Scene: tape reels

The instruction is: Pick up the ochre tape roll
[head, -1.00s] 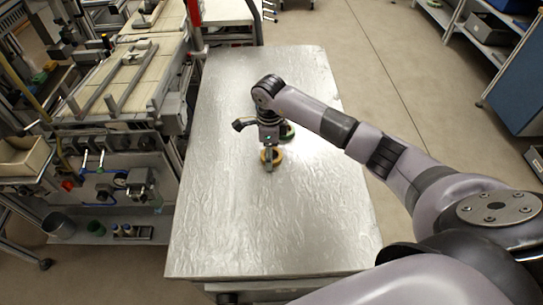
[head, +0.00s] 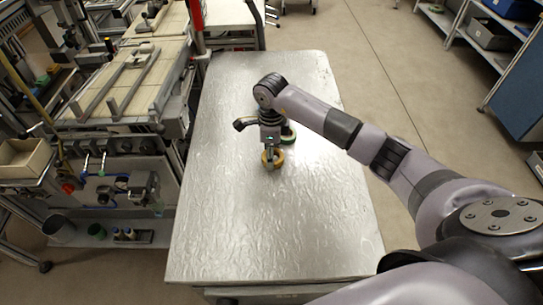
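The ochre tape roll (head: 279,161) is near the middle of the metal-topped table (head: 230,225). My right gripper (head: 269,160) points down at it, with its fingers at the roll's near and left side. The fingers are small and partly merge with the roll, so I cannot tell whether they are shut on it. I also cannot tell whether the roll is clear of the table. My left gripper is not in view.
A workbench with fixtures (head: 120,95) stands along the left, and shelves (head: 480,45) are at the far right.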

